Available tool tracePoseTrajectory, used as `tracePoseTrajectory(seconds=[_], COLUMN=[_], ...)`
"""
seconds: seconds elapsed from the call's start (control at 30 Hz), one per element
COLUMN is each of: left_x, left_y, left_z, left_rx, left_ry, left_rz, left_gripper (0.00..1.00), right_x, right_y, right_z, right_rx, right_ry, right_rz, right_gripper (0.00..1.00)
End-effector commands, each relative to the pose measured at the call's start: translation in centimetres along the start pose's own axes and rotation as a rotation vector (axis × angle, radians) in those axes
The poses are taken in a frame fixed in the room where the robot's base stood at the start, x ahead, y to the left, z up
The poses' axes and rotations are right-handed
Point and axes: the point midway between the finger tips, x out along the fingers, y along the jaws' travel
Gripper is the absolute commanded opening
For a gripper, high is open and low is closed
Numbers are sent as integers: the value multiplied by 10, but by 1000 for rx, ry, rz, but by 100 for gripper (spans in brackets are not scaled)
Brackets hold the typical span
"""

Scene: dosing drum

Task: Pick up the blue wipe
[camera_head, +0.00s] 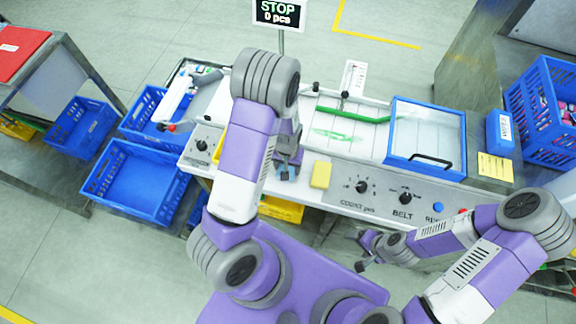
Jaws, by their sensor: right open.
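No cloth that is clearly a blue wipe shows. A small blue item with a white label (500,134) sits on the steel surface at the right; I cannot tell whether it is the wipe or a holder. My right gripper (362,252) is open and empty, low in front of the machine's control panel, well left of and below that item. My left gripper (287,170) points down near the left part of the machine, partly hidden behind my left arm; its jaws are too small to read.
The machine's panel (385,200) has knobs, a yellow block (320,175) above it and a blue-framed clear cover (427,100). Green streaks (335,135) mark the white bed. Blue crates stand at left (135,185) and right (550,75). A STOP display (279,13) stands behind.

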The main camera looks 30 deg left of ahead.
Motion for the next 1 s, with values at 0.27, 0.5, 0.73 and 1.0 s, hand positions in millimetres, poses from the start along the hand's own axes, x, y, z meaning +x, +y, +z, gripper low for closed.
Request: tracePoseTrajectory(seconds=[0.27, 0.5, 0.73, 1.0], left_x=[-8, -55, -92, -100], left_y=[0, 1, 0, 0], left_z=[-1, -1, -1, 0], left_rx=[1, 2, 1, -1], left_ry=[2, 5, 3, -1], left_rz=[0, 2, 1, 0], left_gripper=[38, 31, 31, 31], right_x=[-1, -9, -16, -17], right_y=[0, -4, -6, -6], right_z=[0, 0, 1, 1], right_rx=[0, 0, 0, 0], right_ry=[0, 0, 0, 0], right_rz=[0, 0, 0, 0], right_gripper=[82, 82, 82, 82])
